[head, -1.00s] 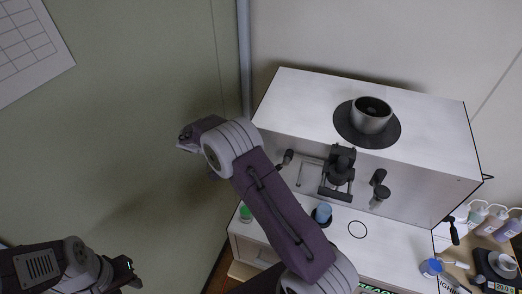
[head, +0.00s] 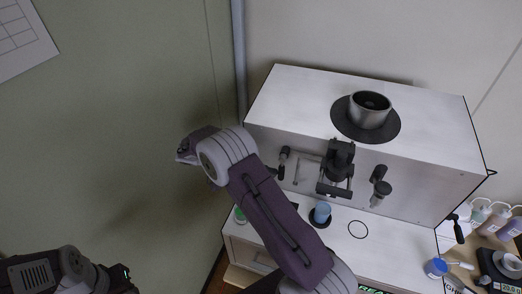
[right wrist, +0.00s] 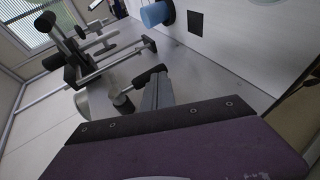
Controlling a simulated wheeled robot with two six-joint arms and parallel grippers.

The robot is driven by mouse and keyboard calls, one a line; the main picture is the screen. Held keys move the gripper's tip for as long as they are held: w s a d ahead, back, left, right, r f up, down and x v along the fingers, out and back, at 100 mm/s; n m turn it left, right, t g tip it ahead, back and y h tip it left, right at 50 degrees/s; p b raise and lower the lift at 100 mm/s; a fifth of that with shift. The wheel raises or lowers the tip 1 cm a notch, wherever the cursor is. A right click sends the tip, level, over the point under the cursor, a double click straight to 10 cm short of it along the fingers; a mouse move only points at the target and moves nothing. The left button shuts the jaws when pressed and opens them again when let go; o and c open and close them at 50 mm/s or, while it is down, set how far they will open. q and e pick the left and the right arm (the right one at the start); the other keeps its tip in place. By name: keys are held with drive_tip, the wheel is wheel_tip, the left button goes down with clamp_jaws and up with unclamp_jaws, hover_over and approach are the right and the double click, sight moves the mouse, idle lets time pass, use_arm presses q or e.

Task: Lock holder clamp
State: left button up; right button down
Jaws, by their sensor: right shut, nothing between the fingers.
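The black holder clamp assembly (head: 338,168) sits on the front of the white analyser (head: 420,165); it also shows at upper left in the right wrist view (right wrist: 75,55). A black-handled lever (head: 284,160) is to its left and another (head: 379,188) to its right. My purple right arm crosses in front of the analyser's left end and hides part of it. My right gripper (right wrist: 158,92) is shut and empty, close to a black-handled lever with a metal base (right wrist: 123,103); I cannot tell whether they touch. My left gripper (head: 124,272) is at lower left, far from the analyser, its fingers unclear.
A metal cup (head: 370,108) stands on a dark disc on the analyser's top. A blue cup (head: 321,212) and a green-capped item (head: 240,215) are on the base below. Bottles (head: 497,222), a blue-lidded jar (head: 436,267) and a scale crowd the right. The wall side at left is clear.

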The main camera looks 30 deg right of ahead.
drive_tip(key=shift+a, duration=0.1)
idle(0.4)
drive_tip(key=v, duration=0.9)
drive_tip(key=shift+f, duration=0.1)
